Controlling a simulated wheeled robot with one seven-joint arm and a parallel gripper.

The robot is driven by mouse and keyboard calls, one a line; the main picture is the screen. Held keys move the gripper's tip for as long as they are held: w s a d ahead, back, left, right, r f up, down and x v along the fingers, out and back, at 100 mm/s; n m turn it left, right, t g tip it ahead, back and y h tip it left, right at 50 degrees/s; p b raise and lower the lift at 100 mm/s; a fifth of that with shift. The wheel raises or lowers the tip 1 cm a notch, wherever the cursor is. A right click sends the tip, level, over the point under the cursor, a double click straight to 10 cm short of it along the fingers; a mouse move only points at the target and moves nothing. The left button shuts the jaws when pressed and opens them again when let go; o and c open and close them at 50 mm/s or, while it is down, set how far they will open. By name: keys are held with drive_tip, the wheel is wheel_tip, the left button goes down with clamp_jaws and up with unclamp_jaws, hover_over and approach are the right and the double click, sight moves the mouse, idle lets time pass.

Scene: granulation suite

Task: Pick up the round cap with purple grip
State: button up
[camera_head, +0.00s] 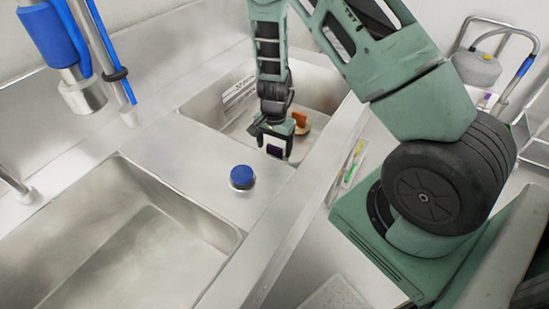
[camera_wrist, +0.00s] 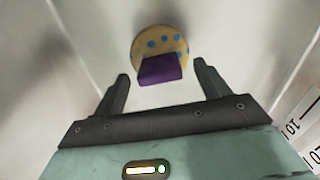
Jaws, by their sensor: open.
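The round cap (camera_wrist: 146,44) is a yellow disc with several blue dots and a block-shaped purple grip (camera_wrist: 160,69). It shows at the upper middle of the wrist view, against a pale smooth surface. My gripper (camera_wrist: 161,76) is open and empty, with its fingertips on either side of the purple grip and a visible gap to each. In the head view my gripper (camera_head: 274,142) is low at the near edge of the far sink basin.
An orange-brown item (camera_head: 301,119) lies in the far basin (camera_head: 318,85), just behind my gripper. A blue-topped knob (camera_head: 242,177) stands on the steel ledge between the basins. The near basin (camera_head: 130,240) is empty. A printed scale (camera_wrist: 299,127) runs along the right of the wrist view.

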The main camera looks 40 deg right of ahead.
sight(274, 147)
wheel_tip(274, 147, down, 3)
drive_tip(key=shift+f, duration=0.15)
drive_tip(key=shift+c, duration=0.3)
drive_tip(key=c, duration=1.2)
